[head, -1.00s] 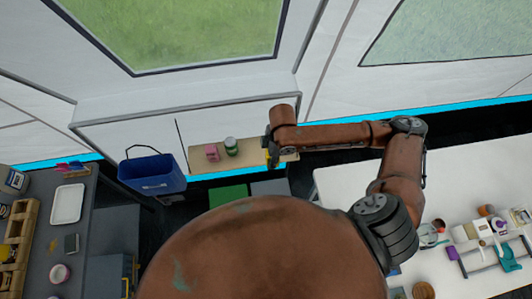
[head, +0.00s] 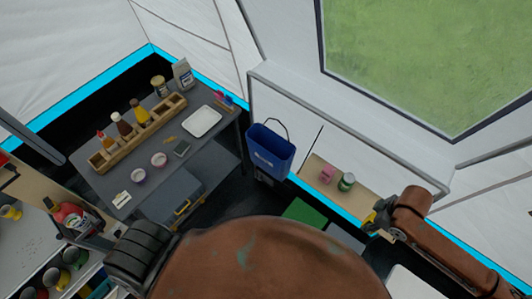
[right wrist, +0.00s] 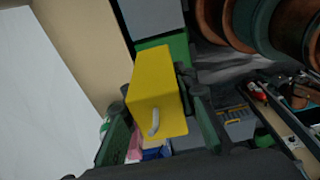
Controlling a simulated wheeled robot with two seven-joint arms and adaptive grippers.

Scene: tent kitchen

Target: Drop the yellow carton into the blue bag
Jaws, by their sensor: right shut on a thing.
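The yellow carton (right wrist: 155,90) is in my right gripper (right wrist: 160,122), held between its two green-grey fingers in the right wrist view. A small yellow part of the carton (head: 370,217) also shows at the tip of my right gripper (head: 376,223) in the head view. The blue bag (head: 270,154) is open at the top with a thin dark handle, in the middle of the head view. My right gripper is well to the right of the bag and apart from it. My left gripper is not in view.
A low shelf (head: 375,203) with a pink item (head: 327,174) and a green can (head: 346,182) lies between the bag and my right gripper. A dark table (head: 215,155) with bottles in a wooden rack (head: 163,122) and a white tray (head: 201,121) stands left of the bag.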

